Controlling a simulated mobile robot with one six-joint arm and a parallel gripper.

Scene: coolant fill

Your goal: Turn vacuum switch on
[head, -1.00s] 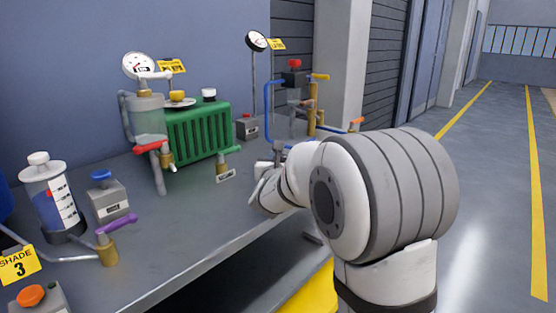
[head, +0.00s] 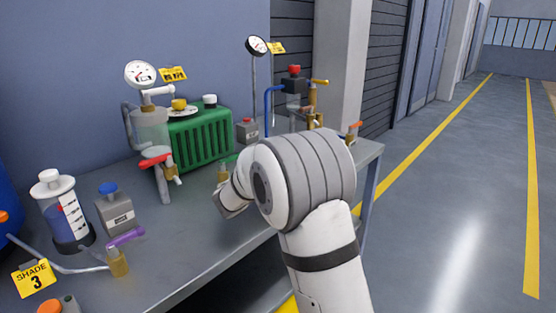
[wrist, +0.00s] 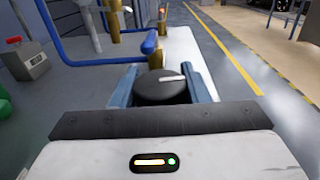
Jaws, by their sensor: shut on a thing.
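In the wrist view a round black knob (wrist: 160,88) with a white pointer line sits between the two fingers of my gripper (wrist: 162,80). The gripper is shut on the knob, with one finger on each side. The white line points to the right in the picture. The knob's base and any label on it are hidden by my gripper. In the head view my arm covers the knob and my fingertips.
A blue pipe (wrist: 95,60) runs close beyond the knob, with brass fittings behind it. A grey box with a red button (wrist: 28,62) stands at left. The green radiator (head: 200,138) and a gauge (head: 140,74) are further left. The aisle at right is clear.

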